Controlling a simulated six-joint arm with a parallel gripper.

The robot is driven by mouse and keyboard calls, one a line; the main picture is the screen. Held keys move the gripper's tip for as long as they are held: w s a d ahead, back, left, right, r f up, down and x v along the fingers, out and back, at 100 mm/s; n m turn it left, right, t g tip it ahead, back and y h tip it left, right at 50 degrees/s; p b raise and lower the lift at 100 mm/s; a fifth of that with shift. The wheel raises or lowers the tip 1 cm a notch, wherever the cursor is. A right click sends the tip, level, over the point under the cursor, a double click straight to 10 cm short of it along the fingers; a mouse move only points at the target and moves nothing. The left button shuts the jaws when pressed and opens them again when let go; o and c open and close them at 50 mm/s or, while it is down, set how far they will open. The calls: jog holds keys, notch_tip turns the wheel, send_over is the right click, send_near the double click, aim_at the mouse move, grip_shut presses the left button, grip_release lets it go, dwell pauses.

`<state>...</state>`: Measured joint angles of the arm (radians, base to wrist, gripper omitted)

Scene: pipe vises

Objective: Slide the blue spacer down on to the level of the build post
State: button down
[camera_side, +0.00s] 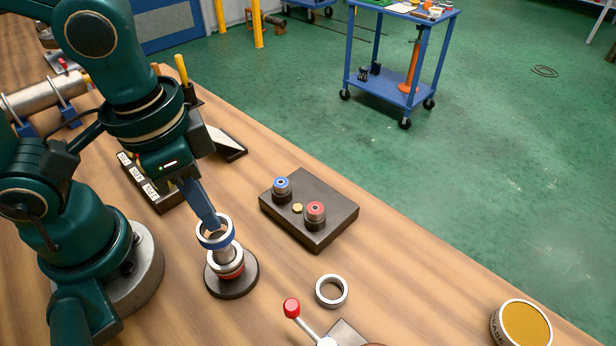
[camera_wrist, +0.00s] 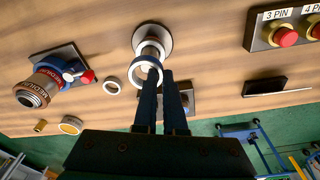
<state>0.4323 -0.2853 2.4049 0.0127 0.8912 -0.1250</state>
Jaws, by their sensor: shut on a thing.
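My gripper (camera_side: 209,219) has its blue fingers shut on the wall of the blue spacer (camera_side: 214,242), a ring with a blue side and silver rim. The spacer is at the upper end of the build post (camera_side: 228,255), apart from the rings below. I cannot tell whether the post's tip is inside it. A silver ring and a red ring sit low on the post, above its dark round base (camera_side: 222,288). In the wrist view the fingers (camera_wrist: 159,80) are at the right edge of the spacer (camera_wrist: 147,65), with the post behind it.
A loose silver ring (camera_side: 331,291) lies right of the post. A dark block (camera_side: 325,220) with blue-topped and red-topped pegs stands behind. A red-knobbed lever (camera_side: 292,308) is at the front. A round orange-topped tin (camera_side: 522,325) is at the right. Bench is clear between.

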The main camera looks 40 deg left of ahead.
jog(key=shift+f, duration=0.5)
jog(key=c, duration=0.9)
grip_release()
jog(key=shift+r, duration=0.1)
jog(key=shift+s+a+r, duration=0.1)
jog(key=shift+s+r, duration=0.05)
jog(key=shift+r, duration=1.1)
jog(key=shift+s+a+r, duration=0.1)
jog(key=shift+s+r, duration=0.05)
jog(key=shift+r, duration=1.05)
jog(key=shift+w, duration=0.1)
jog(key=shift+w+a+r+n+t+y, duration=0.15)
jog(key=shift+w+a+n+t, duration=0.45)
jog(key=shift+a, duration=0.4)
jog(key=shift+w+a+r+n+t+y, duration=0.1)
jog(key=shift+w+a+r+n+t, duration=0.1)
jog(key=shift+w+a+n+t, duration=0.5)
jog(key=shift+w+a+r+n+t+y, duration=0.15)
jog(key=shift+a+n+t, duration=0.35)
jog(key=shift+a+t, duration=0.55)
